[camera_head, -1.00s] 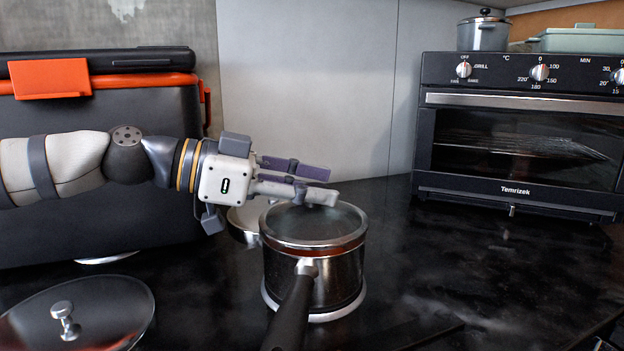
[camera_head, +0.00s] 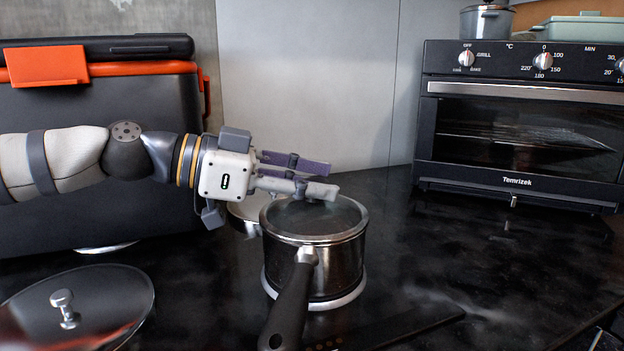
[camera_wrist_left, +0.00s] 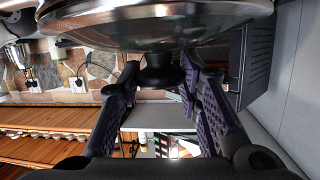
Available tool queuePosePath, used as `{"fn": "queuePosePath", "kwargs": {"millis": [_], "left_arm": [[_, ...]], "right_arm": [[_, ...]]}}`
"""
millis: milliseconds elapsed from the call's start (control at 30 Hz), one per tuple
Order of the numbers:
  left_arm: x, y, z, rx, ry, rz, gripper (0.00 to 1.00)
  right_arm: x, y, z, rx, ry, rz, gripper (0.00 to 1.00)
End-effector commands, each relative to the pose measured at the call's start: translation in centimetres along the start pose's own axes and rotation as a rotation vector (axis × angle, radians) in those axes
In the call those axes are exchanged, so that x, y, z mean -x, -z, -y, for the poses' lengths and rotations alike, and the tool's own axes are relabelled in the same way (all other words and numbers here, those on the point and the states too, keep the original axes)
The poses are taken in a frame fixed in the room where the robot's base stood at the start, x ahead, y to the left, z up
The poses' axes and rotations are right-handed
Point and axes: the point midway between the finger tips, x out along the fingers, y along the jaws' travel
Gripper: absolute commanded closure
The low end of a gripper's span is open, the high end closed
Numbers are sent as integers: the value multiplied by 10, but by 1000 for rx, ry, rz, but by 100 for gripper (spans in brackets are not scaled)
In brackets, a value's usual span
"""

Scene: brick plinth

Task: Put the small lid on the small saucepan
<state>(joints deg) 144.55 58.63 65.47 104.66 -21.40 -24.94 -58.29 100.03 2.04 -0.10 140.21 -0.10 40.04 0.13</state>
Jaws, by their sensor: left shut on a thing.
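The small saucepan (camera_head: 330,272) is steel with a long black handle (camera_head: 288,310) pointing toward me, and stands upright on the dark counter. The small lid (camera_head: 315,222), glass with a steel rim, lies over its mouth, roughly level and lined up with it. I cannot tell whether its rim touches all round. My left gripper (camera_head: 312,178) reaches in from the left above the lid. In the left wrist view my left gripper (camera_wrist_left: 160,85) is shut on the lid's dark knob (camera_wrist_left: 160,72), with the lid's steel rim (camera_wrist_left: 150,28) at the top of the picture. My right gripper is out of view.
A larger glass lid (camera_head: 95,295) lies at the front left. A pale-rimmed round item (camera_head: 248,208) is partly hidden behind the saucepan. A black case (camera_head: 100,215) stands left, a toaster oven (camera_head: 520,130) right. A dark flat item (camera_head: 420,325) lies front right; the counter's right middle is clear.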

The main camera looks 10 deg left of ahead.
Motion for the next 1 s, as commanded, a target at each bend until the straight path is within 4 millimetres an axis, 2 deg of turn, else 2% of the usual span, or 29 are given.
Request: {"fn": "queuePosePath", "kwargs": {"millis": [67,100,167,200,467,567,800,1000], "left_arm": [[0,-1,0,0,1,-1,100],[0,-1,0,-1,1,-1,61],[0,0,0,-1,1,-1,48],[0,0,0,-1,1,-1,44],[0,-1,0,0,0,1,44],[10,-1,1,0,3,-2,44],[73,0,1,-1,5,-5,44],[112,0,0,-2,2,-3,44]], "right_arm": [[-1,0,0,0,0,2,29],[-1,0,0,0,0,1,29],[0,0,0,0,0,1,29],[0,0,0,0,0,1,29],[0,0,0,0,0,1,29],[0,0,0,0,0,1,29],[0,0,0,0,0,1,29],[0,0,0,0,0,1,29]]}}
